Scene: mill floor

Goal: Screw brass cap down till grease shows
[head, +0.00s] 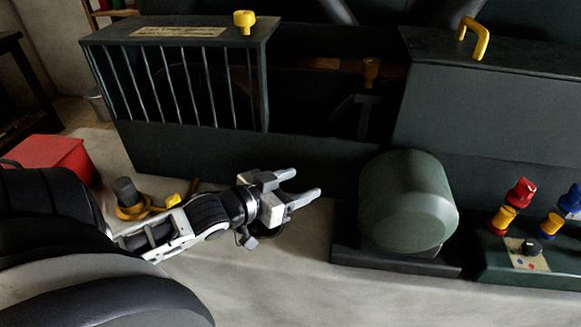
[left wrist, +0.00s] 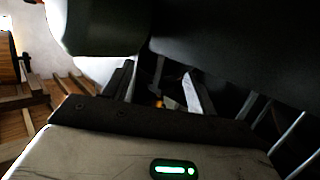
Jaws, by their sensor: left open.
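A small brass-coloured cap (head: 371,70) stands upright in the dark recess between the barred guard and the right-hand housing in the head view. Its lower part and seat are in shadow, and I cannot tell whether grease shows. My left gripper (head: 304,184) is open and empty, in front of the dark machine base and left of the green motor. It is lower and nearer than the cap, well apart from it. In the left wrist view, its fingers (left wrist: 160,92) are spread, with a small orange spot between them too small to name. My right gripper is not in view.
A barred guard (head: 180,85) with a yellow knob (head: 244,20) stands left of the recess; a housing with a yellow handle (head: 481,42) stands right. The green motor (head: 405,200) and a control box (head: 528,262) are at right. A red box (head: 50,155) is at left.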

